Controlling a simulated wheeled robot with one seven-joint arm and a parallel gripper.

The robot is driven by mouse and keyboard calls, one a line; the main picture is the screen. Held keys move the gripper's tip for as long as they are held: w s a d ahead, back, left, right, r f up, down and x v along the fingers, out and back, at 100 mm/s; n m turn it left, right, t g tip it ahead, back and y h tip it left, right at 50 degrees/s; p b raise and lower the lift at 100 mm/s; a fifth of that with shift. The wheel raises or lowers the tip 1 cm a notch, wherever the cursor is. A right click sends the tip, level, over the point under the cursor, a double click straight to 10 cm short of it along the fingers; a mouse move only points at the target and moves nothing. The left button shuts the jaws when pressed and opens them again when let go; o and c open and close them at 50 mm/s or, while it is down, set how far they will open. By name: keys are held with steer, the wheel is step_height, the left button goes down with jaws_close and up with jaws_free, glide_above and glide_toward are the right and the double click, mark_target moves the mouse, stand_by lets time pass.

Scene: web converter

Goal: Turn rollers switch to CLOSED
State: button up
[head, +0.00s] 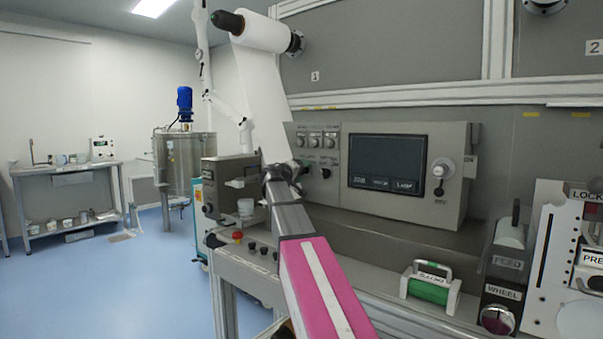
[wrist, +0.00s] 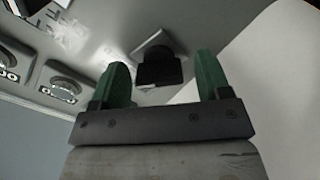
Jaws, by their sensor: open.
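My gripper shows in the wrist view (wrist: 161,60) as two green fingers spread apart. A black switch knob (wrist: 160,72) on a pale square plate appears between the fingers, with a visible gap on each side; I cannot tell whether they touch it. Its label and pointer cannot be read, so I cannot confirm that it is the rollers switch. In the head view, my gripper (head: 279,172) is at the left end of the control panel (head: 400,140), and my arm hides part of that end. Small black switches (head: 325,173) show just right of it, their labels too small to read.
Round silver knobs (wrist: 61,87) are at the left in the wrist view. A white web roll (head: 262,32) hangs its sheet behind my gripper. A dark screen (head: 388,165) fills the panel's middle. A green-handled block (head: 430,287) stands on the ledge at the lower right.

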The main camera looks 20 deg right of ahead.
steer(key=v, duration=1)
steer(key=shift+s+a, duration=0.25)
steer(key=shift+a, duration=0.1)
